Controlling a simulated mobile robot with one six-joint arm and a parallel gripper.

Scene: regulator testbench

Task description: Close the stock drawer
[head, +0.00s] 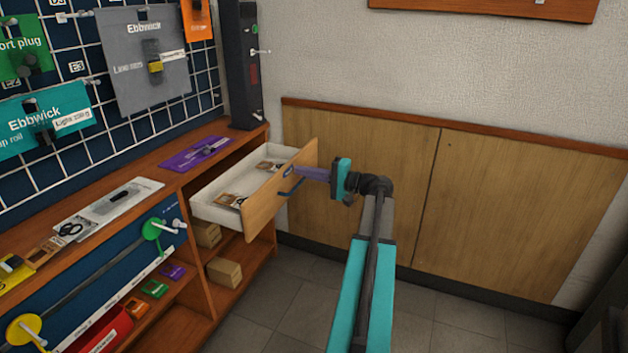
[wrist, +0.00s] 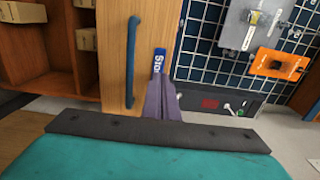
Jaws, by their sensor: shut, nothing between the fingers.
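The stock drawer (head: 281,195) is pulled out of the wooden bench in the head view. Its white inside shows, with a few small brown packets in it. The drawer's wooden front has a dark blue bar handle (head: 290,187), which also shows upright in the wrist view (wrist: 131,60).
Cardboard boxes (head: 224,271) sit on the shelves below the drawer. A dark tall unit (head: 243,65) stands at the bench's end. Wood panels (head: 350,170) line the wall behind my gripper.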

